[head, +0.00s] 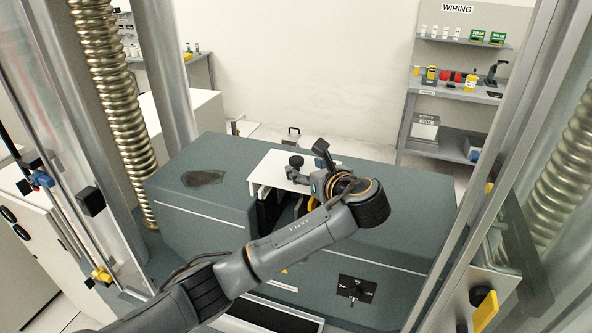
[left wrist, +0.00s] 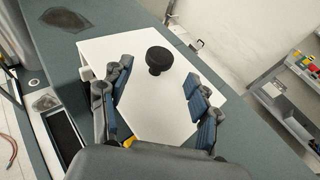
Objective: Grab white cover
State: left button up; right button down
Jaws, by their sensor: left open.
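The white cover (left wrist: 155,105) is a flat white plate with a round black knob (left wrist: 158,60) standing on it. In the head view the white cover (head: 268,168) lies on top of the grey-green machine, partly hidden by my left gripper. My left gripper (head: 312,184) is above the cover at its right side. In the left wrist view my left gripper (left wrist: 158,78) is open, with its blue-padded fingers on either side of the plate's middle and the knob just beyond the fingertips. My right gripper is not in view.
The grey-green machine (head: 205,222) fills the middle, with a dark opening beside the cover. Metal columns (head: 165,75) and coiled springs flank it. A shelf (head: 460,95) with bottles and small parts stands at the back right. The machine top left of the cover is mostly clear.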

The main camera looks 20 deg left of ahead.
aim_at(300, 164)
pick_arm(q)
jog(key=shift+w+a+p, duration=1)
jog(key=shift+p, duration=0.2)
jog(key=shift+p+x, duration=0.35)
jog(key=shift+x, duration=0.7)
jog(key=shift+a+f, duration=0.3)
jog(key=shift+f, duration=0.05)
jog(key=shift+w, duration=0.15)
jog(key=shift+d, duration=0.15)
jog(key=shift+c, duration=0.7)
jog(key=c, duration=1.1)
grip_shut()
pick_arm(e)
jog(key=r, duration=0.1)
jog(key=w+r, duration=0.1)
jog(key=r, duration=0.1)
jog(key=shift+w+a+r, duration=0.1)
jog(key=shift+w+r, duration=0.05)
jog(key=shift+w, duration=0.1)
